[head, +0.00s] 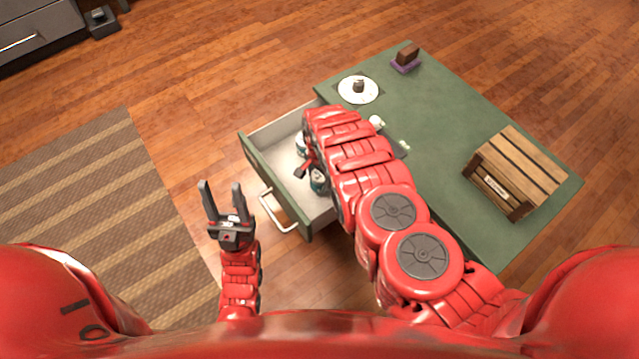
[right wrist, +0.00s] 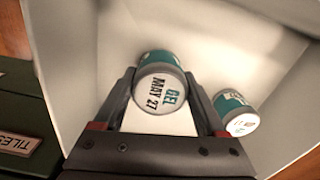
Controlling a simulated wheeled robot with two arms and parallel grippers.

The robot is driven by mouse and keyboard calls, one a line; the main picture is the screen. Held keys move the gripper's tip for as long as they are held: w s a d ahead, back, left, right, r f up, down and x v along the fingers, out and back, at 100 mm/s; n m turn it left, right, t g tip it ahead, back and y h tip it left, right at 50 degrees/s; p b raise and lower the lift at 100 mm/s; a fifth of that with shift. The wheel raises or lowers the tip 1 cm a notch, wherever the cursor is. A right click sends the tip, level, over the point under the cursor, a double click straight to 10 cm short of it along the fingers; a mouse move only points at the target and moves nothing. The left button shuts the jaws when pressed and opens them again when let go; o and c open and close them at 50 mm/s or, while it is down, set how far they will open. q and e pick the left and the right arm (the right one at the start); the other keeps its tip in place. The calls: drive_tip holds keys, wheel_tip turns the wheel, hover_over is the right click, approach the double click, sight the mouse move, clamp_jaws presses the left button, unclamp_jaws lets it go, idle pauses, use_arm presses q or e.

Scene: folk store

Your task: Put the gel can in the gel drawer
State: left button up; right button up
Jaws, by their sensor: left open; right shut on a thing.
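The gel can (right wrist: 160,85), grey with a teal band and a top reading "GEL MAY 27", is between the fingers of my right gripper (right wrist: 158,108), which is shut on it. In the head view my right gripper (head: 309,170) is inside the open drawer (head: 262,158), largely hidden by my arm. The drawer has a green front, metal handle and white inside. A second teal-banded can (right wrist: 236,112) stands in it, to the right of the held can in the wrist view. I cannot tell if the held can touches the drawer floor. My left gripper (head: 226,205) is open and empty, left of the drawer.
The green cabinet top (head: 440,120) carries a wooden crate (head: 515,172), a white plate (head: 358,89) with a small item, and a brown block (head: 406,56) on a purple base. A drawer label reading "TILES" (right wrist: 20,140) is beside the open drawer. A striped rug (head: 90,210) lies left.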

sight(320, 175)
drive_tip(key=shift+f+b, duration=0.5)
drive_tip(key=shift+f, duration=0.95)
drive_tip(key=shift+f, duration=0.2)
drive_tip(key=o, duration=1.5)
drive_tip(key=shift+c, duration=0.2)
drive_tip(key=shift+r, duration=0.1)
drive_tip(key=shift+r, duration=0.25)
wheel_tip(320, 175, up, 12)
drive_tip(key=p, duration=0.4)
drive_tip(key=shift+f, duration=0.1)
